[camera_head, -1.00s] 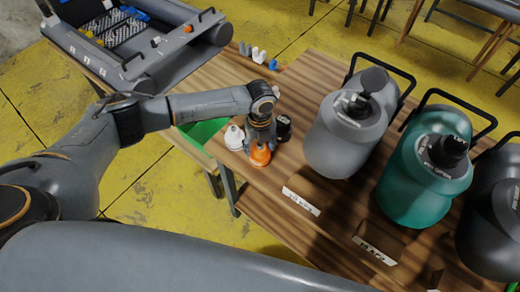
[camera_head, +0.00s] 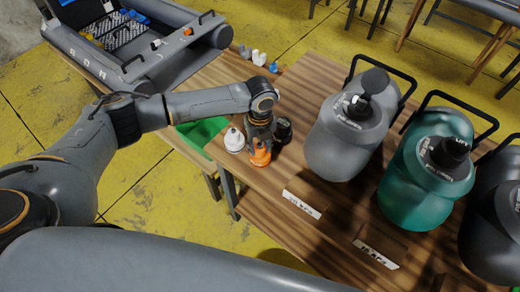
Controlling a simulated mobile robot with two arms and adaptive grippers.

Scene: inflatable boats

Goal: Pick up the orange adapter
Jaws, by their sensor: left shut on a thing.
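The orange adapter (camera_head: 259,157) stands on the wooden table near its left edge. My left gripper (camera_head: 259,141) comes down from above and is shut on the adapter's upper part, which its fingers partly hide. A white adapter (camera_head: 234,140) stands just left of it. A black adapter (camera_head: 284,129) stands just right of it, partly behind the gripper. I cannot tell whether the orange adapter is lifted off the table. My right gripper is not in view.
A grey canister (camera_head: 341,143), a teal canister (camera_head: 418,190) and a dark canister (camera_head: 490,240) stand to the right, with labels in front. A grey boat model (camera_head: 150,50) lies at the upper left. Small adapters (camera_head: 258,57) stand at the back.

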